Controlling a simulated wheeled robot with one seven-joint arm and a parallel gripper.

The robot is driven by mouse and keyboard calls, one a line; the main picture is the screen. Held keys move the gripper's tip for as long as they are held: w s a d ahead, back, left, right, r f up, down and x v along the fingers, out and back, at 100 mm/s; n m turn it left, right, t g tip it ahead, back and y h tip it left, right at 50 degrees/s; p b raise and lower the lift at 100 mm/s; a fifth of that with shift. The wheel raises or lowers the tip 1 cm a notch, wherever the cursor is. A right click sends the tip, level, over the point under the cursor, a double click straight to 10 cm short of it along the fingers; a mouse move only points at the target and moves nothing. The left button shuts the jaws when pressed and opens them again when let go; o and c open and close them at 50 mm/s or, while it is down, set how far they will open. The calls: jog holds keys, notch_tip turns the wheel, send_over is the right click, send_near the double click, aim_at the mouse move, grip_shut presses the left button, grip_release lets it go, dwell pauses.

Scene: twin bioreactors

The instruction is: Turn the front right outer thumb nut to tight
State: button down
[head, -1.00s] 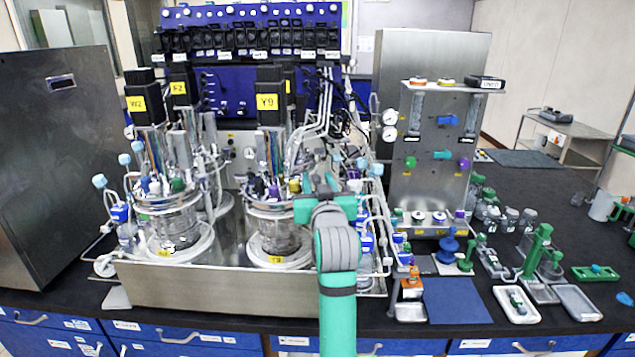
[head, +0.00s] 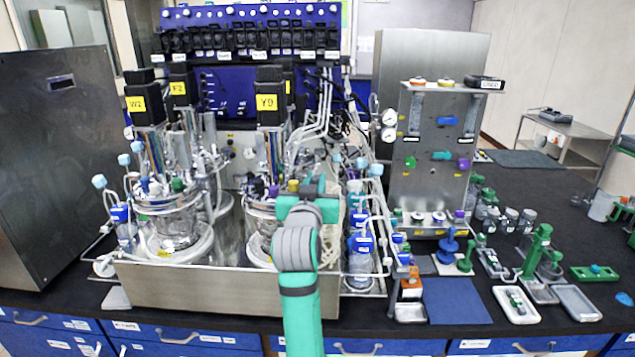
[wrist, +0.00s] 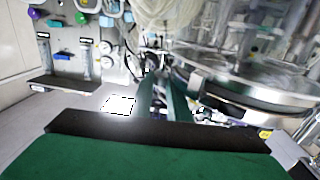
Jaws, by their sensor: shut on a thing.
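The front right bioreactor (head: 268,112) has a black motor labelled Y9 above a round steel head plate. The plate's rim (wrist: 250,92) fills the right of the wrist view, tilted. My gripper (head: 308,188) is at the right side of this head plate, with my green and grey arm in front of it. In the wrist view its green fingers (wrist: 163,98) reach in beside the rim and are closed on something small. The front right outer thumb nut is hidden between the fingers and behind my arm, so its turn position cannot be seen.
The front left bioreactor (head: 146,105), labelled W2, stands to the left in the same steel tray (head: 200,285). Tubing and blue-capped bottles (head: 361,245) crowd the right of my gripper. A steel panel (head: 435,150) with knobs stands further right. A blue mat (head: 455,300) lies on the bench.

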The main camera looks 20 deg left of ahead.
jog(key=shift+a+f, duration=0.1)
jog(key=c, duration=1.7)
grip_release()
jog(key=shift+s, duration=0.1)
jog(key=shift+s, duration=0.3)
jog(key=v, duration=1)
